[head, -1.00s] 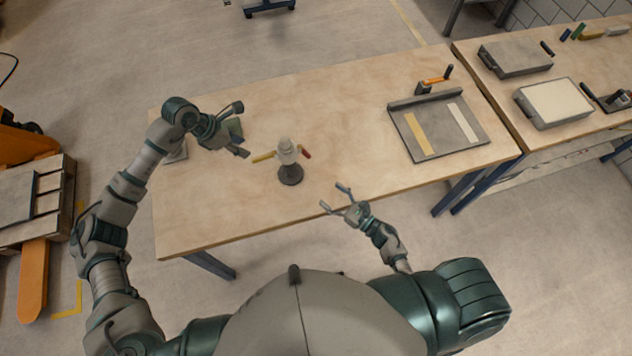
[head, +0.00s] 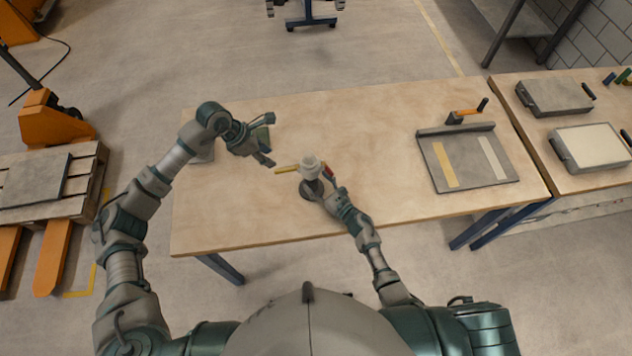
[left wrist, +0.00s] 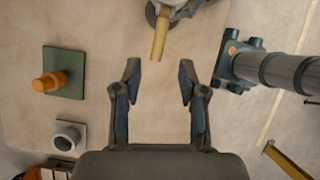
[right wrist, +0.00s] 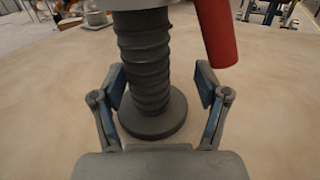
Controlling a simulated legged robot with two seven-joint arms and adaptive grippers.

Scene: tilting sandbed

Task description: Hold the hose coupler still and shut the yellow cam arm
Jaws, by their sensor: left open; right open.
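The hose coupler (head: 310,166) stands upright on the workbench, pale on top with a dark ribbed hose and round base (right wrist: 152,112) below. Its yellow cam arm (head: 287,169) sticks out to the left, and its red cam arm (right wrist: 216,30) sticks out on the other side. My left gripper (head: 268,140) is open and empty, left of the coupler; in the left wrist view the yellow arm's tip (left wrist: 159,42) lies just beyond the fingertips (left wrist: 160,72). My right gripper (right wrist: 163,82) is open, its fingers on either side of the ribbed hose, with gaps visible.
A grey tray with yellow and white strips (head: 468,165) is at the right. The bench between is clear.

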